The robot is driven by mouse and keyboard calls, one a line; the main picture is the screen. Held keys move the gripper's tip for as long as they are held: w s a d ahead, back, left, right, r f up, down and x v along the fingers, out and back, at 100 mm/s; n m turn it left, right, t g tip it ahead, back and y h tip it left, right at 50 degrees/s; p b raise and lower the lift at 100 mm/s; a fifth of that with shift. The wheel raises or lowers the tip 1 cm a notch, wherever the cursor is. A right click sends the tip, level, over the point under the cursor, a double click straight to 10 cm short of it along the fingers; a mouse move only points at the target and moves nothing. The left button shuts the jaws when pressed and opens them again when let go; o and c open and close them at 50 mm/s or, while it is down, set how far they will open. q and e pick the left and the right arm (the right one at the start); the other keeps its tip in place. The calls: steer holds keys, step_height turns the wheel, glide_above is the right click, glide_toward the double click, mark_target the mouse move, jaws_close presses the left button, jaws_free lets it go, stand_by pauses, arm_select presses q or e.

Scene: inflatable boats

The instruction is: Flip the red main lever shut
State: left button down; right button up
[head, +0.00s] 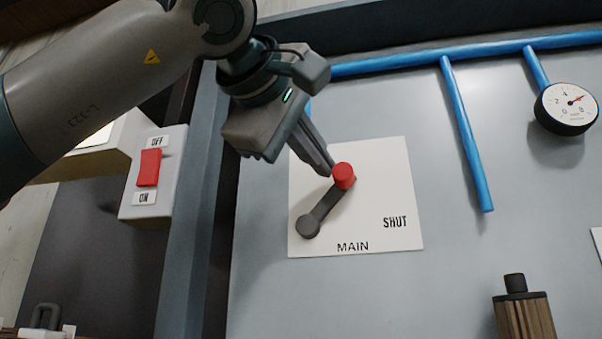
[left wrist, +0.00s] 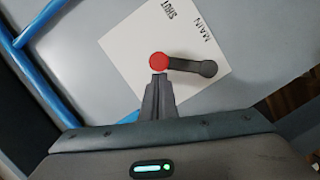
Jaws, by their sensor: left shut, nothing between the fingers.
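The main lever is a dark grey arm (head: 325,207) with a red knob (head: 343,176) at its end, mounted on a white plate (head: 390,165) marked MAIN and SHUT. The lever slants up and right from its pivot at lower left; the SHUT label is to the right of it. My left gripper (head: 327,168) is shut and empty, with its fingertips at the upper left of the red knob. In the left wrist view the fingertips (left wrist: 159,78) meet the knob's (left wrist: 158,60) near edge; I cannot tell whether they touch. My right gripper is not in view.
A white box with a red OFF/ON switch (head: 149,167) stands at the left, beyond a grey frame post. Blue pipes (head: 467,135) and a round gauge (head: 567,108) are at the upper right. A wooden-sided handle (head: 524,315) is at the lower right.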

mark_target(352, 174)
arm_select(q)
steer(key=shift+s+d+f, duration=0.25)
steer(key=shift+s+d, duration=0.05)
steer(key=shift+d, duration=0.4)
steer(key=shift+s+d+f+m+p, duration=0.3)
steer(key=shift+s+d+m+p, duration=0.15)
steer(key=shift+m, duration=0.25)
steer(key=shift+s+d+f+m+y, duration=0.2)
steer(key=shift+d+m+y, duration=0.1)
steer(key=shift+m+y, duration=0.1)
steer(key=shift+s+d+f, duration=0.1)
steer(key=shift+d+f, duration=0.15)
steer(key=shift+f, duration=0.05)
steer(key=f, duration=0.1)
steer(key=d+f+b, duration=0.1)
steer(key=shift+d+f, duration=0.2)
steer(key=shift+f, duration=0.2)
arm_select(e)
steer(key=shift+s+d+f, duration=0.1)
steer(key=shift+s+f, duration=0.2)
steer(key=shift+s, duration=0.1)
arm_select(q)
steer(key=shift+d+f, duration=0.1)
steer(key=shift+f, duration=0.05)
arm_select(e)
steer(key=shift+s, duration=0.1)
